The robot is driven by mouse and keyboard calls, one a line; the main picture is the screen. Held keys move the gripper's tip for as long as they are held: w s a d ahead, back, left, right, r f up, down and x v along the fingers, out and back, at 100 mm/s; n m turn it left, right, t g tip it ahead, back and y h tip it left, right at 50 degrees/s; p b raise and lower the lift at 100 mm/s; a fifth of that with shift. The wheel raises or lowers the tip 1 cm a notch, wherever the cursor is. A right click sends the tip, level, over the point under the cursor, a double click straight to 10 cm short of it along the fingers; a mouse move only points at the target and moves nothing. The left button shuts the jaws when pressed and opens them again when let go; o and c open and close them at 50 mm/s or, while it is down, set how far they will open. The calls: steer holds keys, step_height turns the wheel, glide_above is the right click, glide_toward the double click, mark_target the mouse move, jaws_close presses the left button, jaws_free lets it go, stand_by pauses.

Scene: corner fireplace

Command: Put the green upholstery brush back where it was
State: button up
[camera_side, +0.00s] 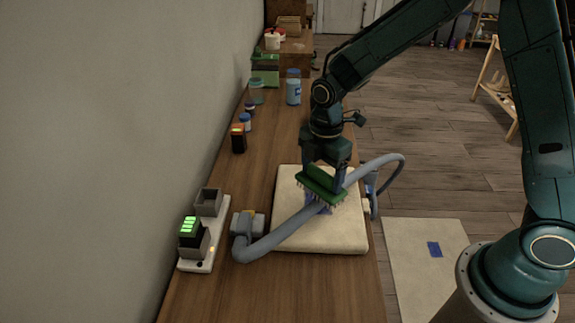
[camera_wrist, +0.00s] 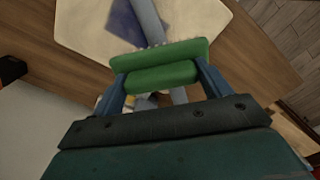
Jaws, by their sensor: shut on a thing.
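The green upholstery brush (camera_side: 321,184) is in my gripper (camera_side: 328,172), above the cream cushion (camera_side: 345,235) on the wooden bench. Its bristles point down, over a blue patch (camera_side: 318,207) on the cushion and close to the grey hose. In the wrist view the brush (camera_wrist: 160,65) lies across between the two blue fingers of my gripper (camera_wrist: 160,80), which are shut on it. Whether the bristles touch the cushion or the hose cannot be told. The blue patch (camera_wrist: 125,22) also shows beyond the brush in the wrist view.
A grey hose (camera_side: 285,230) runs across the cushion from a grey nozzle (camera_side: 247,223). A white charger strip (camera_side: 203,262) with a green-lit battery (camera_side: 190,228) stands at the left by the wall. Jars (camera_side: 293,88) and a green container (camera_side: 265,68) stand farther back. The bench front is clear.

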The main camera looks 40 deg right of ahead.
steer(key=w+a+r, duration=0.1)
steer(key=w+r, duration=0.3)
steer(key=w, duration=0.8)
steer(key=w+a+r, duration=0.1)
steer(key=w+r, duration=0.3)
steer(key=w, duration=0.7)
steer(key=shift+w+r, duration=0.4)
steer(key=shift+f, duration=0.1)
step_height(320, 180, down, 16)
steer(key=shift+r, duration=0.25)
steer(key=shift+f, duration=0.1)
steer(key=shift+f, duration=2.05)
steer(key=shift+f, duration=0.1)
